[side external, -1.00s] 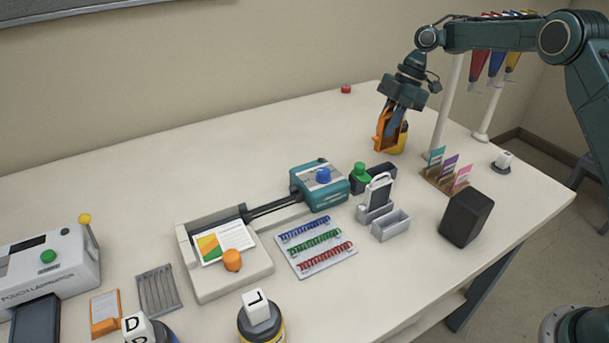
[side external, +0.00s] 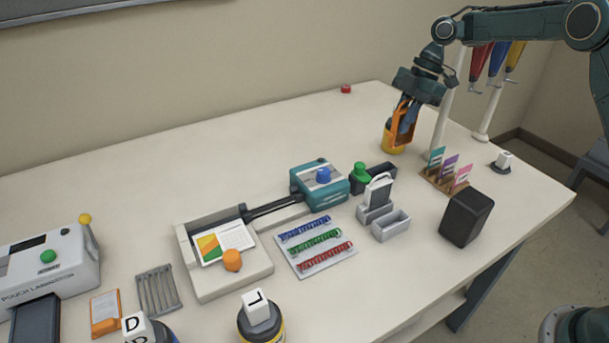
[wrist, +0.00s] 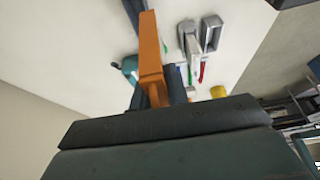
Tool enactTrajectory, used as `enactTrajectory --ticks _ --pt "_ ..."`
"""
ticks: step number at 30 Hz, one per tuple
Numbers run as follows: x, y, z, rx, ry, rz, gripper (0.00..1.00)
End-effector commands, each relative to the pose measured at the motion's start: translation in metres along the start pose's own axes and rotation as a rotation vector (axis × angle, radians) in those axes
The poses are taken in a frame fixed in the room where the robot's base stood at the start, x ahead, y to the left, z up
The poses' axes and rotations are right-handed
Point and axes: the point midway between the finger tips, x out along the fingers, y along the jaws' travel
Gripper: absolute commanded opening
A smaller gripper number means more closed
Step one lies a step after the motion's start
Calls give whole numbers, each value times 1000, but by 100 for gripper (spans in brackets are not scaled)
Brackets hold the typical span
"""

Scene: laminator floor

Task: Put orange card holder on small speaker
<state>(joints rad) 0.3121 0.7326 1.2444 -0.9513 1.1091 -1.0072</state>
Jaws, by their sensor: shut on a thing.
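My gripper (side external: 407,112) is shut on the orange card holder (side external: 404,131), holding it above the far right part of the table. In the wrist view the orange card holder (wrist: 150,55) stretches away from between the dark fingers of my gripper (wrist: 160,92). The small speaker (side external: 466,217), a dark upright box, stands near the table's right front edge, with its top bare. It is nearer the side camera than my gripper, and apart from it. I cannot make out the speaker in the wrist view.
A yellow container (side external: 391,143) stands behind the held holder. A wooden rack with coloured cards (side external: 445,176) lies between my gripper and the speaker. Grey bins (side external: 390,226) and a green-knobbed stamp (side external: 361,175) stand left of the speaker. Posts (side external: 446,105) rise at the right.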

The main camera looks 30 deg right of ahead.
Motion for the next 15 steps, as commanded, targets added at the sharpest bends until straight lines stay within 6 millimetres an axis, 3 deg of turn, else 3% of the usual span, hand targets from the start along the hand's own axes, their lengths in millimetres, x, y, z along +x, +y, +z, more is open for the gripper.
enactTrajectory --ticks 15 --pt "-55 -100 9 3 -3 3 0"
